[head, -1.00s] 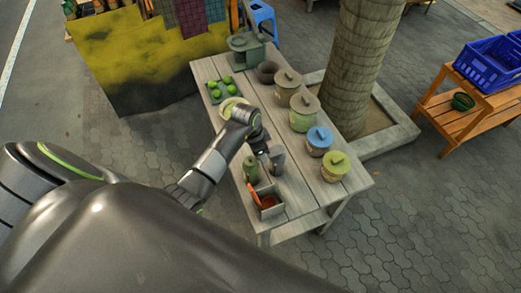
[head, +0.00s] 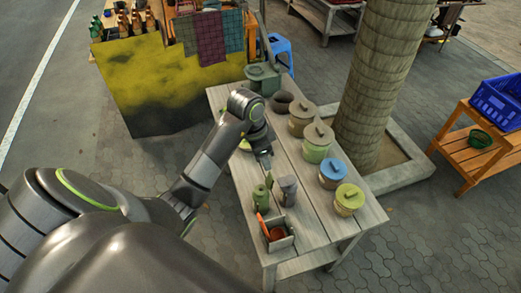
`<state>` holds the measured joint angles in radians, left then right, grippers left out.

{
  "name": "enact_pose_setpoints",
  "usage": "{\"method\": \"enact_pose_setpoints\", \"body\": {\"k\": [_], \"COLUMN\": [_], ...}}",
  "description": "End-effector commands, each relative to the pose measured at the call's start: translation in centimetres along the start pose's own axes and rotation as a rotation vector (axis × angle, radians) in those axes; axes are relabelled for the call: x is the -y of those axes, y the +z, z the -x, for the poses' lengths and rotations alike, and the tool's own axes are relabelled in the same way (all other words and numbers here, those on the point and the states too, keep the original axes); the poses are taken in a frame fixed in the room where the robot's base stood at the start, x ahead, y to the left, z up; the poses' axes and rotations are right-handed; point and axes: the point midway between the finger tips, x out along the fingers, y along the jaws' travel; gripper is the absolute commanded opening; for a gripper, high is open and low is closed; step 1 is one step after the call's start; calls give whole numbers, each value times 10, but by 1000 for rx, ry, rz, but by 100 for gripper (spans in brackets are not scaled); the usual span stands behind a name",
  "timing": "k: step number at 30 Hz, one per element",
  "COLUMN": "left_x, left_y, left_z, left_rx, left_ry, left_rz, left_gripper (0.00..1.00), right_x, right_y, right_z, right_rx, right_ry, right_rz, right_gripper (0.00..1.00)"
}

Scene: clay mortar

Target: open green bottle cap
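The green bottle (head: 261,197) stands upright near the front left of the wooden table, with a small green top piece (head: 269,181) showing at its upper right. I cannot tell whether this piece is its cap or whether it is seated. My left gripper (head: 264,159) hangs over the table behind the bottle, apart from it in the picture. Its fingers are small and dark, and whether they are open or shut is unclear. My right gripper is out of view.
A grey container (head: 287,189) stands right beside the bottle. An open box (head: 279,241) with red contents sits in front.

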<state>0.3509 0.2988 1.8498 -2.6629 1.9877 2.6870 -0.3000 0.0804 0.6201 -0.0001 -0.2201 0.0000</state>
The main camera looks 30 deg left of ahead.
Motion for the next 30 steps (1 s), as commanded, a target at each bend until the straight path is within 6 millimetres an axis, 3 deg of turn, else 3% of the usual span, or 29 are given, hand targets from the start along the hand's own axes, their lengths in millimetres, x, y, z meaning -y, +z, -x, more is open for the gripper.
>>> {"method": "enact_pose_setpoints", "body": {"k": [1,3,9,30], "left_x": [1,0,0,-2], "left_y": [0,-1,0,-1], "left_z": [12,23,34,34], "left_rx": [-2,1,1,-11], "left_ry": [-6,0,1,5], "left_rz": [-4,0,0,-11], "left_gripper": [44,44,44,44], "right_x": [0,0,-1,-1], "right_y": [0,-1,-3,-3], "right_z": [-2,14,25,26], "right_rx": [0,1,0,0], "right_ry": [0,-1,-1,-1], "right_rz": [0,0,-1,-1], "right_gripper": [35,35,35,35]}}
